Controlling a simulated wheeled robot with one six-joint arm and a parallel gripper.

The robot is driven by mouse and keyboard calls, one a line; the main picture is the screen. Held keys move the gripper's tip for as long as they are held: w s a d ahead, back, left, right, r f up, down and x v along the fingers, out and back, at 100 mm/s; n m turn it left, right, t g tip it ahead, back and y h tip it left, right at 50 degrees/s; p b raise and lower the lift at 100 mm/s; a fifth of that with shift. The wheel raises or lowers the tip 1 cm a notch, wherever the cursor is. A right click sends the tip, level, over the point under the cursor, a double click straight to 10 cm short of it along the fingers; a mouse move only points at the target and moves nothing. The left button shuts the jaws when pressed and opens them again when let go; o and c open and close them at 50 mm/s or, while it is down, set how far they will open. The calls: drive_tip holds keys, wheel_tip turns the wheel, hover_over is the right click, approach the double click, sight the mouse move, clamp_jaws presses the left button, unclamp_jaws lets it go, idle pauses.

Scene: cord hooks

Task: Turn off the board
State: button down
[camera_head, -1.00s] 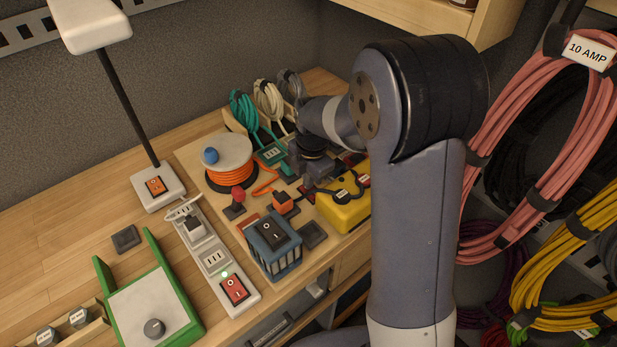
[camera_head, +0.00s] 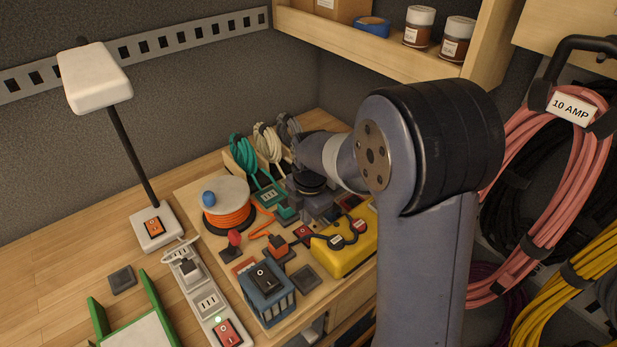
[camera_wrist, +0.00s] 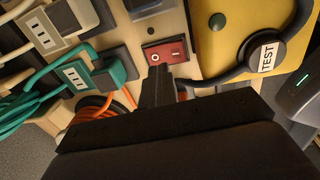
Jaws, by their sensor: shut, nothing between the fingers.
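A red rocker switch (camera_wrist: 165,52) marked O and I sits on a pale board in the wrist view. My gripper (camera_wrist: 158,73) is shut, its tip at the O end of this switch; I cannot tell whether it touches. In the head view my gripper (camera_head: 318,192) is over the wooden board (camera_head: 187,190), its tips hard to make out.
A yellow box (camera_head: 345,245) with a black cord lies beside the gripper. Teal cord (camera_head: 242,155), an orange cord reel (camera_head: 230,215) and a blue switch box (camera_head: 268,295) crowd the board. A lamp (camera_head: 155,228) stands left. Pink cords (camera_head: 515,225) hang right.

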sight(303, 230)
wheel_tip(303, 230, up, 10)
drive_tip(key=w+b, duration=0.1)
drive_tip(key=b, duration=0.1)
drive_tip(key=shift+a, duration=0.4)
drive_tip(key=shift+w, duration=0.1)
